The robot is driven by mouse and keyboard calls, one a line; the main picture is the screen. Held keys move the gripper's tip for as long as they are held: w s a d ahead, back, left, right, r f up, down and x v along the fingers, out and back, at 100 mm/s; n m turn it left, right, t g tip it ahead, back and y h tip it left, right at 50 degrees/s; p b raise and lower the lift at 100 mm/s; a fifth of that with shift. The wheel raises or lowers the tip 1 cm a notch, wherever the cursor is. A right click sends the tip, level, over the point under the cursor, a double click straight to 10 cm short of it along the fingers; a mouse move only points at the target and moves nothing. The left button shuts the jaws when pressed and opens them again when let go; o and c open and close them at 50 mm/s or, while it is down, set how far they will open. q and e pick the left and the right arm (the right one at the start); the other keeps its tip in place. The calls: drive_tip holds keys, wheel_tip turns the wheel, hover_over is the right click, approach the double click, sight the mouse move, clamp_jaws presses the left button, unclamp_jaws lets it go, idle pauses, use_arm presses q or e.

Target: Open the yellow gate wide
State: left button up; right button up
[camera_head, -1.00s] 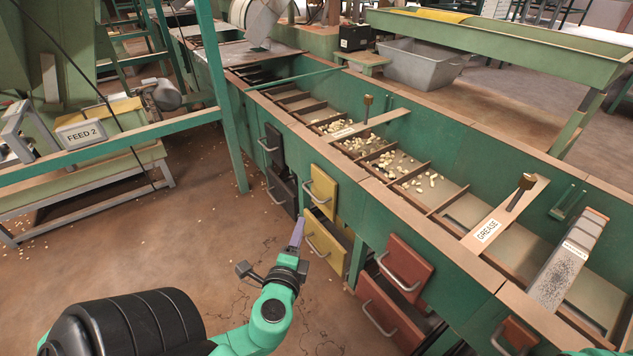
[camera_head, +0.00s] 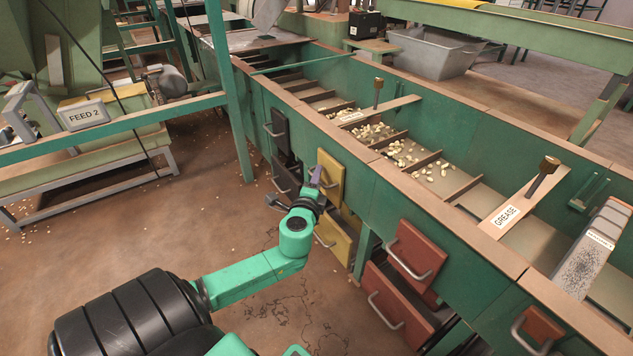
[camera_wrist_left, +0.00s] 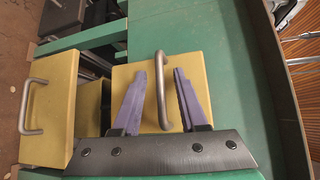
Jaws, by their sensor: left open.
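Two yellow gates with grey bar handles sit one above the other in the green trough's side. The upper yellow gate (camera_head: 331,183) looks flat against the wall; it also shows in the left wrist view (camera_wrist_left: 190,78). The lower yellow gate (camera_head: 336,240) stands out from its opening, with a dark gap beside it in the left wrist view (camera_wrist_left: 55,117). My left gripper (camera_head: 316,176) is open at the upper gate. In the left wrist view its purple fingers (camera_wrist_left: 159,78) lie on either side of the upper handle (camera_wrist_left: 161,95). Contact cannot be told. My right gripper is out of view.
Black gates (camera_head: 278,128) are left of the yellow ones and red gates (camera_head: 417,252) right of them. The green trough (camera_head: 480,232) holds nuts between dividers. A green post (camera_head: 235,110) stands at the left. The floor (camera_head: 190,215) before the gates is mostly clear.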

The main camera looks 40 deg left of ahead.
use_arm(q)
clamp_jaws()
idle(1.4)
